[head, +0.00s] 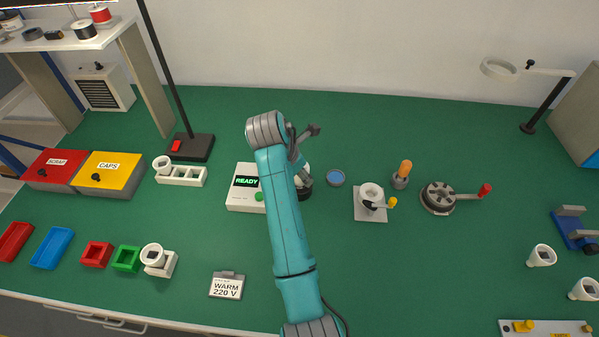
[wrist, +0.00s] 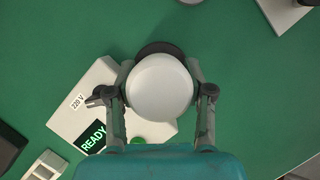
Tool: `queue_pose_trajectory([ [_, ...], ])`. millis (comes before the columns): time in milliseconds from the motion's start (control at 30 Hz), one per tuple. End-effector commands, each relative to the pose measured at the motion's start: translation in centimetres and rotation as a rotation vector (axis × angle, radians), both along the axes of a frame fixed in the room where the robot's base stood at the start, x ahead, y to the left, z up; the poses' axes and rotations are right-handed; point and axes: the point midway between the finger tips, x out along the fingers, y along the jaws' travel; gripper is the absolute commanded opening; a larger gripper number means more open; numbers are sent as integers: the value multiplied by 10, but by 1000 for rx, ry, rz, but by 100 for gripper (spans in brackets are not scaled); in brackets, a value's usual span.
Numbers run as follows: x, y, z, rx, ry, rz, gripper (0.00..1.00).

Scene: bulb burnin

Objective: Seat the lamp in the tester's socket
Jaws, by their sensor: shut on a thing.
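The lamp (wrist: 160,90) is a white round bulb, seen from above in the wrist view. My gripper (wrist: 160,78) is shut on it, one finger on each side. In the head view a sliver of the lamp (head: 306,168) shows beside my arm. The tester (wrist: 84,88) is a white box with a green READY display and a 220 V label; it also shows in the head view (head: 236,203), partly behind my arm. Its dark round socket (wrist: 158,47) shows past the bulb's far edge, under the lamp. The lamp's base is hidden, so I cannot tell whether it touches the socket.
A white block with slots (head: 185,178) stands left. A WARM 220 V card (head: 227,286) lies in front. Green bench is clear between them.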

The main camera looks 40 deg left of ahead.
Motion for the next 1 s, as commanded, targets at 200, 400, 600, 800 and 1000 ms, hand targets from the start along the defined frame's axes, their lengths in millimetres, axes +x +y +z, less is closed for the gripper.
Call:
queue_pose_trajectory([
  [200, 0, 0, -1, 0, 0, 0, 19],
  [400, 0, 0, -1, 0, 0, 0, 81],
  [600, 0, 0, -1, 0, 0, 0, 81],
  [800, -3, 1, 8, 2, -1, 1, 81],
  [1000, -15, 4, 36, 3, -3, 2, 81],
])
